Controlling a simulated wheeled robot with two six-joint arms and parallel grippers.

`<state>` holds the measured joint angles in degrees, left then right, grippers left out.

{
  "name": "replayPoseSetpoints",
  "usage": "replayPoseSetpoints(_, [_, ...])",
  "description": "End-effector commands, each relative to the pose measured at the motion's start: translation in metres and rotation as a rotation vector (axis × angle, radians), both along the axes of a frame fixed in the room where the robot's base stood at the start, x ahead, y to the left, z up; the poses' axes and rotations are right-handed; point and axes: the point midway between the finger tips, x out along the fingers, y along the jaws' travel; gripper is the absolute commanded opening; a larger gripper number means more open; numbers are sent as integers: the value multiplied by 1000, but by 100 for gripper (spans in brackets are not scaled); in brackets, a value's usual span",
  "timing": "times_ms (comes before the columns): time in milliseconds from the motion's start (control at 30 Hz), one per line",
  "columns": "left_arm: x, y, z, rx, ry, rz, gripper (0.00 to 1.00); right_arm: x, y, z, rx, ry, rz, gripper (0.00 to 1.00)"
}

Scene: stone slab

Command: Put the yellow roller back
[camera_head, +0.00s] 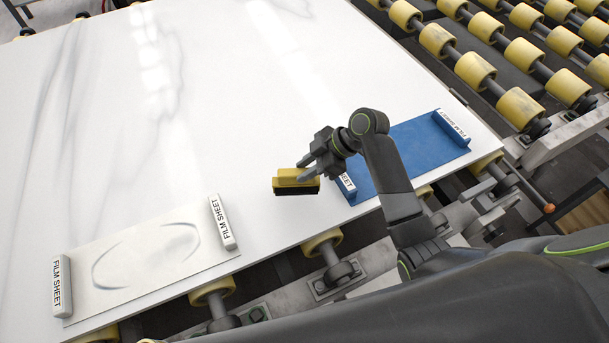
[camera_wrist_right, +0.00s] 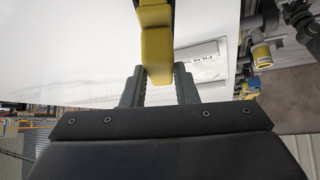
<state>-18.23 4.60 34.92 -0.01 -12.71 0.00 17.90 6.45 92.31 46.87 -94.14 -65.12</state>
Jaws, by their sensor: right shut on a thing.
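The yellow thing in my right gripper (camera_head: 307,170) looks like a block brush (camera_head: 289,177) with a yellow handle and dark bristles facing down, rather than a roller. The right gripper is shut on its handle, over the white slab, just left of the blue sheet (camera_head: 408,148). In the right wrist view the yellow handle (camera_wrist_right: 155,50) sits between the two fingers. Whether the bristles touch the slab I cannot tell. Yellow rollers (camera_head: 474,69) show on the conveyor at the upper right. My left gripper is not in view.
The white marble slab (camera_head: 150,130) is mostly bare. A pale sheet (camera_head: 150,255) with two "FILM SHEET" end blocks lies at its front left. The blue sheet has similar end blocks at the front right. The slab's front edge runs close to both sheets.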

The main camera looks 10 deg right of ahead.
Motion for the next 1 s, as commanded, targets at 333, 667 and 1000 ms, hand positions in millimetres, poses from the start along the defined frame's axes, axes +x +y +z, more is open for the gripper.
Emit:
replayPoseSetpoints(333, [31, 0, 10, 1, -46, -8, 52, 0, 0, -38, 1, 1, 1, 0])
replayPoseSetpoints(667, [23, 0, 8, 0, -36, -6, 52, 0, 0, -42, 1, -2, 1, 0])
replayPoseSetpoints(1000, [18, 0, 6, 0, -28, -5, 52, 0, 0, -44, 0, -1, 1, 48])
